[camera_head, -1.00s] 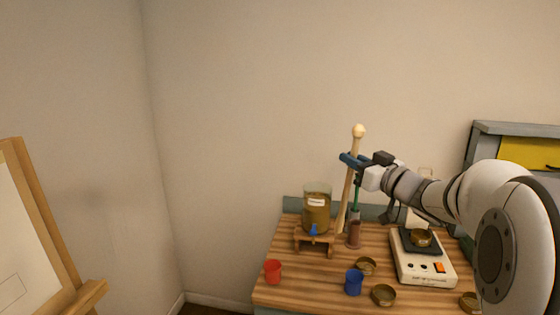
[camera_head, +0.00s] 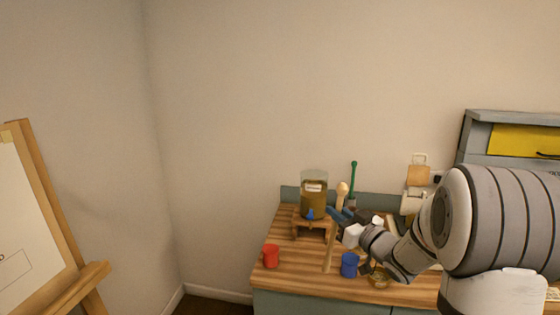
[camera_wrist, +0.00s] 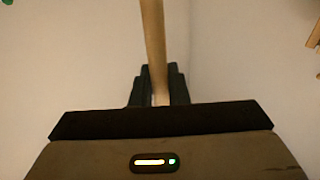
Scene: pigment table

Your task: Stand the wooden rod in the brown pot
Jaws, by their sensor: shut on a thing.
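The wooden rod (camera_head: 330,248) is pale, with a round knob at its top. It stands nearly upright, leaning slightly, its lower end in front of the wooden stand. My gripper (camera_head: 338,217) is shut on its upper part. In the wrist view the rod (camera_wrist: 153,40) runs up from between the dark fingers (camera_wrist: 158,92). The brown pot is hidden behind my gripper; only a green-handled tool (camera_head: 353,178) shows above that spot. I cannot tell whether the rod's lower end touches the table.
A red cup (camera_head: 271,256) is at front left. A blue cup (camera_head: 349,265) is just right of the rod. A small brass dish (camera_head: 379,281) is partly behind my arm.

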